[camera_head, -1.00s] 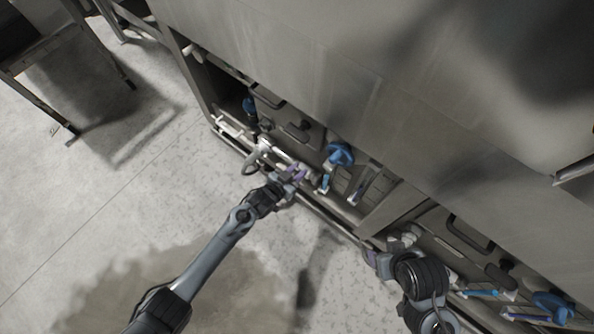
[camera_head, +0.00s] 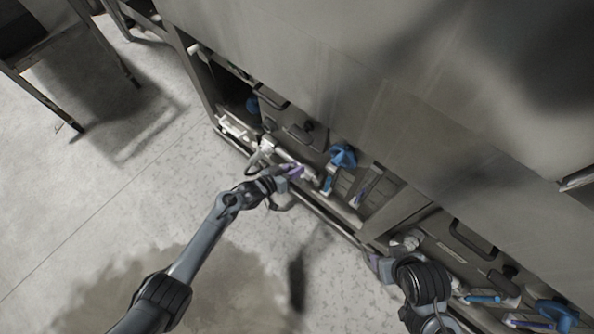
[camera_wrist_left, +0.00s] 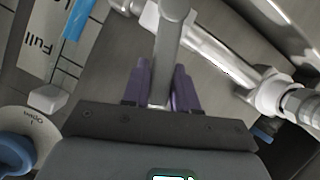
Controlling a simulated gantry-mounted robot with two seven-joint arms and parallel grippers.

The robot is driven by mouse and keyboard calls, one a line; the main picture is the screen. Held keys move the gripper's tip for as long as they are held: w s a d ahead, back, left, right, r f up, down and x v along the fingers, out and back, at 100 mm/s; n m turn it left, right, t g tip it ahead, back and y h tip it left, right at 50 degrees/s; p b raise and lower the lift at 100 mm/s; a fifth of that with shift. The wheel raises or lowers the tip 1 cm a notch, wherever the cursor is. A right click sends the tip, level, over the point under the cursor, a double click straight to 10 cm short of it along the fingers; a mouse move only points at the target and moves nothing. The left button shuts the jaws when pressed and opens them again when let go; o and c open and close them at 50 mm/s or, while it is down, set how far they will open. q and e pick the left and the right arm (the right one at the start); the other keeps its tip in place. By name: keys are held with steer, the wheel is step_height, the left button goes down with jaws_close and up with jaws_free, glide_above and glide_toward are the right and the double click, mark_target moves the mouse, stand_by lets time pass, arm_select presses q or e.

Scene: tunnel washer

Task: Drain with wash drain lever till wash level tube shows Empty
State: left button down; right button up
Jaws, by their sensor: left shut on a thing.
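My left gripper (camera_head: 295,171) is at the low front of the machine. In the left wrist view its purple fingers (camera_wrist_left: 160,88) are shut around a grey lever bar (camera_wrist_left: 167,55), which runs up toward a metal pipe fitting. The level tube (camera_wrist_left: 80,18) at the upper left shows blue, beside a white label reading "Full" (camera_wrist_left: 40,42). No "Empty" mark is visible. My right gripper (camera_head: 380,266) is by the lower machine panel at the right; its fingers are too small to read.
A blue handle (camera_head: 342,156) sits right of my left gripper. A blue knob (camera_wrist_left: 12,155) with a dial marked "Open" shows at the wrist view's lower left. A metal pipe (camera_wrist_left: 215,50) runs close on the right. The floor (camera_head: 130,200) in front is clear.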

arm_select(q)
steer(key=shift+w+a+f+n+g+h+b, duration=0.3)
steer(key=shift+w+a+f+n+h+b, duration=0.15)
steer(key=shift+a+n+h+b, duration=0.3)
steer(key=shift+d+n, duration=0.15)
steer(key=shift+n, duration=0.1)
steer(key=c, duration=1)
jaws_free()
steer(key=shift+o, duration=0.2)
steer(key=p+v, duration=0.6)
steer(key=v, duration=0.4)
steer(key=shift+s+a+r+p, duration=0.2)
steer(key=shift+s+a+p, duration=0.05)
steer(key=shift+p, duration=0.05)
